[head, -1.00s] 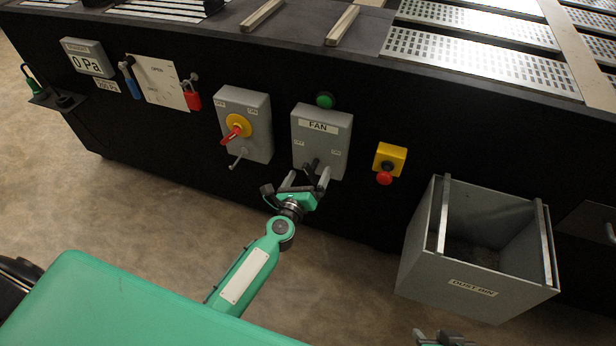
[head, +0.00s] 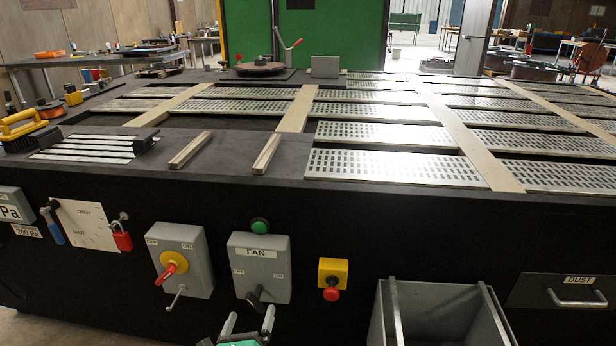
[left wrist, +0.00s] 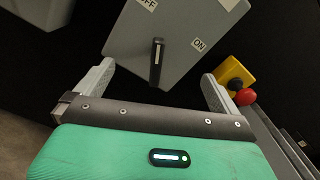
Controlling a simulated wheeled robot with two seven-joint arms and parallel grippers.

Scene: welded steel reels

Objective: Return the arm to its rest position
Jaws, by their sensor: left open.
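My left gripper (head: 248,322) is at the bottom edge of the head view, just below the grey FAN box (head: 258,262). Its two grey fingers are apart with nothing between them; most of the hand is cut off. In the left wrist view the open gripper (left wrist: 157,78) faces the same FAN box (left wrist: 185,35). The black lever (left wrist: 157,62) of the box shows between the fingers, apart from both. I cannot tell which mark the lever points to. My right gripper is not in view.
A grey switch box with a red handle (head: 172,268) is left of the FAN box. A yellow box with a red button (head: 332,280) and an open grey bin (head: 440,300) are to the right. Above them is the black bench with slotted plates (head: 385,165).

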